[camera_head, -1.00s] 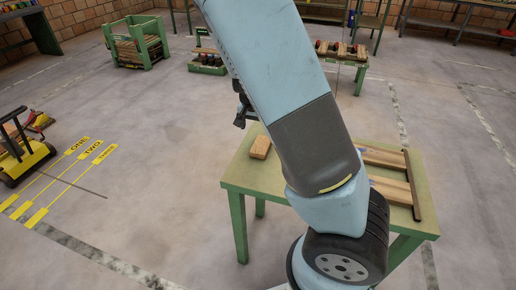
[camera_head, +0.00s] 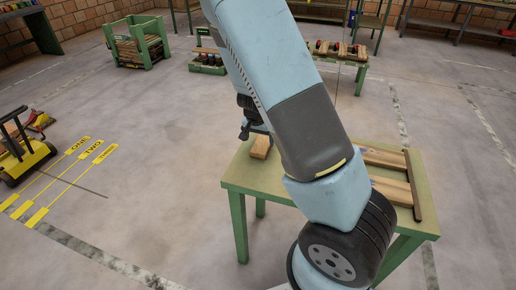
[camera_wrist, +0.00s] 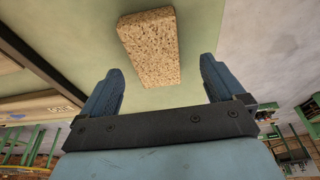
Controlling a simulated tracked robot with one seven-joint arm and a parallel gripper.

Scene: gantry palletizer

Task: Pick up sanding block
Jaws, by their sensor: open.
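The sanding block (camera_head: 260,147) is a small tan brick-shaped piece lying on the left part of the green table (camera_head: 248,178). In the wrist view the sanding block (camera_wrist: 149,47) has a speckled, grainy face and lies ahead of the fingertips, roughly between their lines. My gripper (camera_wrist: 162,78) is open, its two blue-grey fingers apart with nothing between them. In the head view my gripper (camera_head: 248,130) shows as a dark shape just above and behind the block, partly hidden by my arm.
Wooden boards (camera_head: 390,187) with a dark brown strip (camera_head: 412,185) lie on the right of the table, partly hidden by my arm. A wooden piece (camera_wrist: 40,105) shows at left in the wrist view. A yellow cart (camera_head: 25,160) stands at far left.

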